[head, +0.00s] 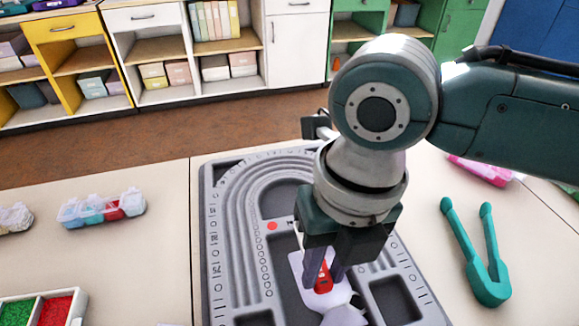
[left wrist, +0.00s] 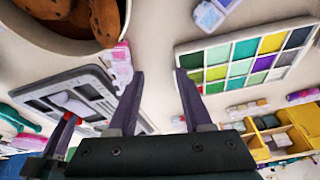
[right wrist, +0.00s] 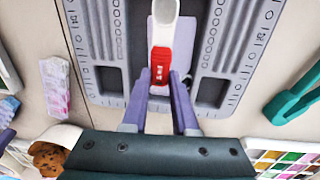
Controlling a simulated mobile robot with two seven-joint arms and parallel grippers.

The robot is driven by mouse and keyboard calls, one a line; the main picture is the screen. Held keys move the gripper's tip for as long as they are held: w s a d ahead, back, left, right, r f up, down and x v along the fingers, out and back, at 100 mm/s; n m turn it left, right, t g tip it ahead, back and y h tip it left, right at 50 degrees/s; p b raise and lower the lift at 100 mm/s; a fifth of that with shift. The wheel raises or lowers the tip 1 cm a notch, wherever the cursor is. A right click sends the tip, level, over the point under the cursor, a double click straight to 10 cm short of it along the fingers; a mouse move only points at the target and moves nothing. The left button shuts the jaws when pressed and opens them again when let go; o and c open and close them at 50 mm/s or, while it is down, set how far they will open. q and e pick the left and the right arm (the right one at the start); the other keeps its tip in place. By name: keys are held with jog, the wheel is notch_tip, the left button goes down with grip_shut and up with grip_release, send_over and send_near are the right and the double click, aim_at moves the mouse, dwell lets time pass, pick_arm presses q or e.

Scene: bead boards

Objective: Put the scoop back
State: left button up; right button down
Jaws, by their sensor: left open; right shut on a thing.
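The scoop (head: 323,284) has a red handle and a white end. My right gripper (head: 325,272) points down over the grey bead board (head: 206,215) and is shut on the scoop's red handle. In the right wrist view the red handle (right wrist: 160,62) sits between the purple fingers, with the white end (right wrist: 165,12) reaching away from them over the board. I cannot tell whether the scoop touches the board. My left gripper (left wrist: 159,75) is open and empty in its own wrist view; it is outside the head view.
Teal tweezers (head: 485,260) lie right of the board. A clear lidded bead box (head: 102,207) and a tray of green and red beads (head: 42,297) are on the left. A multicoloured bead tray (left wrist: 250,55) and a bowl of cookies (left wrist: 75,15) show in the left wrist view.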

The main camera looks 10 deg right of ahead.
jog(key=shift+f, duration=0.65)
jog(key=shift+f, duration=0.1)
jog(key=shift+f+b, duration=0.4)
jog(key=shift+f, duration=0.1)
jog(key=c, duration=0.7)
grip_release()
